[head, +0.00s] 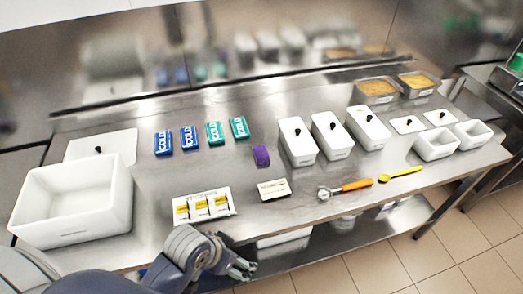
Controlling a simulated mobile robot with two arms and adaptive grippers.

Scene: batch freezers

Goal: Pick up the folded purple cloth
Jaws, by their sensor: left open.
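The folded purple cloth (261,155) lies small and flat on the steel table, between the green cold packs and the white lidded containers. My left gripper (243,268) is open and empty at the table's front edge, below and a little left of the cloth in the picture, well apart from it. The cloth is in plain sight. My right gripper does not show.
Blue cold packs (163,143) and green ones (215,133) lie left of the cloth. White lidded containers (297,141) stand close on its right. A card (274,189) and a holder with yellow items (203,205) lie nearer the front. A white bin (70,204) stands left.

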